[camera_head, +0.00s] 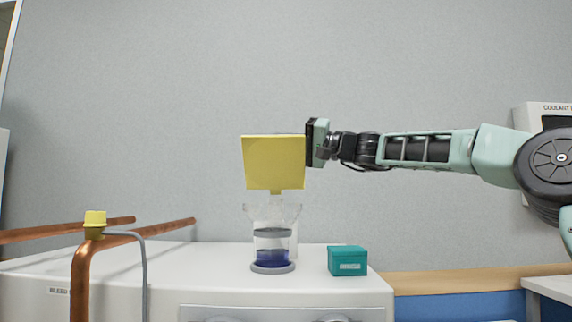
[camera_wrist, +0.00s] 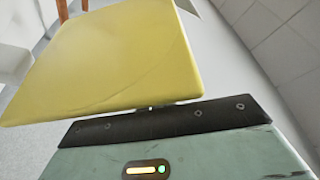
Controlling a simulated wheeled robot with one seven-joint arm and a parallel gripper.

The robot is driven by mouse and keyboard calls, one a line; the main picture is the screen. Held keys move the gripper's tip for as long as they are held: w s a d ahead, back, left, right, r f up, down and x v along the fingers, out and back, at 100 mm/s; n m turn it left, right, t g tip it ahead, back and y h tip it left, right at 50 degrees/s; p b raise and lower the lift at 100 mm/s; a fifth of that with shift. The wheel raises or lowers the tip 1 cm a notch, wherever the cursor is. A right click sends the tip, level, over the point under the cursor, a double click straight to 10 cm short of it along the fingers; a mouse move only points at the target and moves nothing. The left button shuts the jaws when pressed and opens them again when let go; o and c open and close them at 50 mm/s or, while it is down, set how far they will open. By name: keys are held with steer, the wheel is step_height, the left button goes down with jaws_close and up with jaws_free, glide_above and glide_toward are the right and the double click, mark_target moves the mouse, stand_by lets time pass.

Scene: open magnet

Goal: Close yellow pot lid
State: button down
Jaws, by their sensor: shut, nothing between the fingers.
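The yellow lid (camera_head: 273,162) is a flat square panel standing raised above a clear glass pot (camera_head: 272,216) in the head view. A small yellow stub shows under its lower edge. The pot holds dark blue liquid near its grey base. My gripper (camera_head: 311,142) is at the lid's right edge, very close to it or touching; I cannot tell which. In the wrist view the yellow lid (camera_wrist: 115,60) fills much of the upper left, just beyond my gripper's dark front edge (camera_wrist: 165,124). My gripper is shut with nothing held; its fingertips are partly hidden.
The pot stands on a white cabinet top (camera_head: 220,262). A teal box (camera_head: 347,261) sits to its right. Copper pipes (camera_head: 80,275) with a yellow cap (camera_head: 95,219) stand at the left. The air above the cabinet left of the lid is clear.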

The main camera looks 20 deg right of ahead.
mark_target(276, 148)
steer(key=s+f+n+b, duration=0.1)
steer(key=b, duration=0.1)
steer(key=s+f+n+b, duration=0.1)
steer(key=b, duration=0.2)
steer(key=shift+a+y, duration=0.35)
steer(key=shift+y, duration=0.05)
steer(key=s+f+n+b, duration=0.1)
steer(key=b, duration=0.2)
steer(key=s+n+g+y+b, duration=0.1)
steer(key=n+b, duration=0.1)
steer(key=b, duration=0.2)
steer(key=shift+s+a+f, duration=0.25)
steer(key=shift+a+f, duration=0.1)
steer(key=shift+f, duration=0.05)
steer(key=s+f+n+g+b, duration=0.1)
steer(key=f+n+b, duration=0.1)
steer(key=n+b, duration=0.1)
steer(key=s+a+f+n+g+y+b, duration=0.1)
steer(key=s+f+n+b, duration=0.1)
steer(key=b, duration=0.3)
steer(key=s+f+n+g+y+b, duration=0.1)
steer(key=f+n+b, duration=0.1)
steer(key=n+b, duration=0.2)
steer(key=shift+s+a+f+b, duration=0.25)
steer(key=shift+b, duration=0.25)
steer(key=shift+f+g, duration=0.1)
steer(key=shift+g, duration=0.3)
